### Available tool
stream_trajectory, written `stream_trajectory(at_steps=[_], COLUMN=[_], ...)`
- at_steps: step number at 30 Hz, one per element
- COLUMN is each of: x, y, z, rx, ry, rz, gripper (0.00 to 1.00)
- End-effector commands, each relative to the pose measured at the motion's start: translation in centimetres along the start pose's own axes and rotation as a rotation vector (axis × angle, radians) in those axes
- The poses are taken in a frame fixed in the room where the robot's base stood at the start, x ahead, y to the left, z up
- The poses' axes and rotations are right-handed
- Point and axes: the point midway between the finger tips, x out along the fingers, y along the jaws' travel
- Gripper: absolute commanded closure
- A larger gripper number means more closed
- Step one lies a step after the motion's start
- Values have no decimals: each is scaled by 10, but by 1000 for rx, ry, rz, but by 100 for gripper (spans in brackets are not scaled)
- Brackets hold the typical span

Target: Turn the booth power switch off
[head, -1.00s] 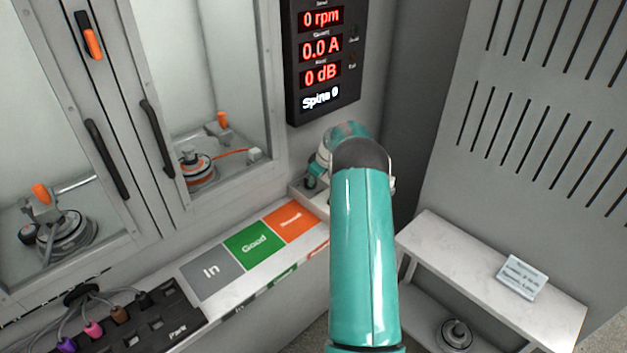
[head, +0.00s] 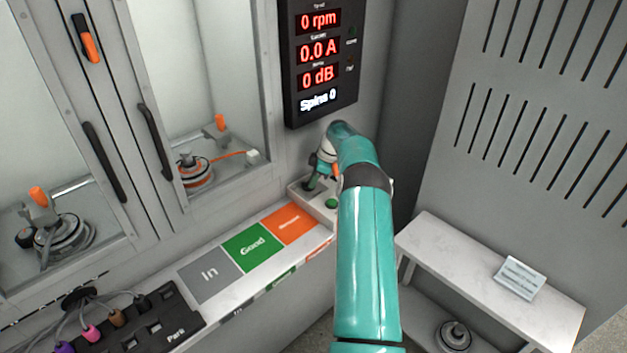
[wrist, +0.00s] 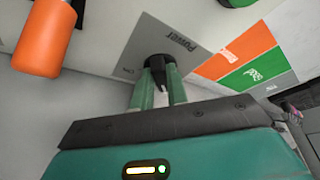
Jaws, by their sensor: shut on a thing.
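My gripper (wrist: 160,92) is shut on a small dark switch (wrist: 158,64) beside the word "Power" on a grey plate (wrist: 190,62). A shorter label beside the switch is too small to read surely. In the head view my gripper (head: 314,180) points down at a pale control box (head: 298,191) below the display. The switch is hidden there by my gripper, and its position is unclear. A green button (head: 331,203) sits on the box, and its edge shows in the wrist view (wrist: 236,2).
An orange cylinder (wrist: 45,38) stands close to my gripper. The display (head: 319,60) reads 0 rpm, 0.0 A and 0 dB. In, Good and orange pads (head: 250,247) lie left of the box. A white shelf (head: 450,250) stands right of my arm.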

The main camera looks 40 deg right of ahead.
Motion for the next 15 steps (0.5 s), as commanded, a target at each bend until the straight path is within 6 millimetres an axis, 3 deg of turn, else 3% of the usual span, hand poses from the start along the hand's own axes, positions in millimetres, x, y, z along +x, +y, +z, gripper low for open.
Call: stream_trajectory(at_steps=[10, 11, 12, 14, 15], x=[0, 0, 0, 0, 0], y=[0, 0, 0, 0, 0], z=[1, 1, 1, 0, 0], rx=[-4, -4, -4, -4, -3], ry=[-1, -1, -1, -1, -1], rz=[0, 0, 0, 0, -1], gripper=[100, 83, 75, 63, 63])
